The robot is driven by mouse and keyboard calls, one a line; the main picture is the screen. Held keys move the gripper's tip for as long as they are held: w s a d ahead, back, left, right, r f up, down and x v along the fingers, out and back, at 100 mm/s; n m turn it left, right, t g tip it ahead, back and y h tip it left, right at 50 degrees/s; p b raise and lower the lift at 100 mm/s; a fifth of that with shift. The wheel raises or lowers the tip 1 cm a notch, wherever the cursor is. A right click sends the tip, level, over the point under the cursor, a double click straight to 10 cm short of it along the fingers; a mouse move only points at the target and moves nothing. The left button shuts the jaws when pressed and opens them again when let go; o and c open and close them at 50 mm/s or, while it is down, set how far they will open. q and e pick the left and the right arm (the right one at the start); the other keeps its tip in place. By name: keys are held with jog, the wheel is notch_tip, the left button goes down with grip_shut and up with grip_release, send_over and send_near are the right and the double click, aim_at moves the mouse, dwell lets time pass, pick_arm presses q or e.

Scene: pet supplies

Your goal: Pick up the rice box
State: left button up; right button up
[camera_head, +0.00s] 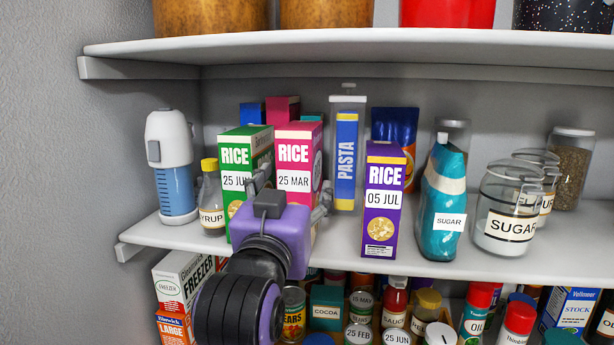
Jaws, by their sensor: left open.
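Three rice boxes stand upright on the middle shelf: a green one (234,167) marked 25 JU, a pink one (294,154) marked 25 MAR, and a purple one (384,200) marked 05 JUL. My left gripper (292,186) is open in front of the green and pink boxes. One finger is in front of the green box's right side and the other is at the pink box's right side. The pink box shows between the fingers; I cannot tell whether they touch it. The gripper hides the lower parts of both boxes. My right gripper is not in view.
The shelf (160,231) also holds a blue-and-white bottle (171,168), a syrup bottle (211,195), a pasta container (346,155), a teal sugar bag (443,205) and a sugar jar (507,212). An upper shelf (400,40) runs overhead. Crowded cans and bottles stand below.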

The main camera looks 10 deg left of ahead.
pick_arm(q)
jog(key=shift+w+r, duration=0.3)
jog(key=shift+w, duration=0.55)
jog(key=shift+w+r, duration=0.1)
jog(key=shift+w, duration=0.25)
jog(key=w, duration=0.3)
jog(key=shift+w+a+r+p, duration=0.15)
jog(key=shift+w+p, duration=0.15)
jog(key=shift+w, duration=0.65)
jog(key=shift+s, duration=0.1)
jog(key=shift+c, duration=1.1)
jog(key=c, duration=1.1)
jog(key=shift+r, duration=0.15)
jog(key=shift+c, duration=0.3)
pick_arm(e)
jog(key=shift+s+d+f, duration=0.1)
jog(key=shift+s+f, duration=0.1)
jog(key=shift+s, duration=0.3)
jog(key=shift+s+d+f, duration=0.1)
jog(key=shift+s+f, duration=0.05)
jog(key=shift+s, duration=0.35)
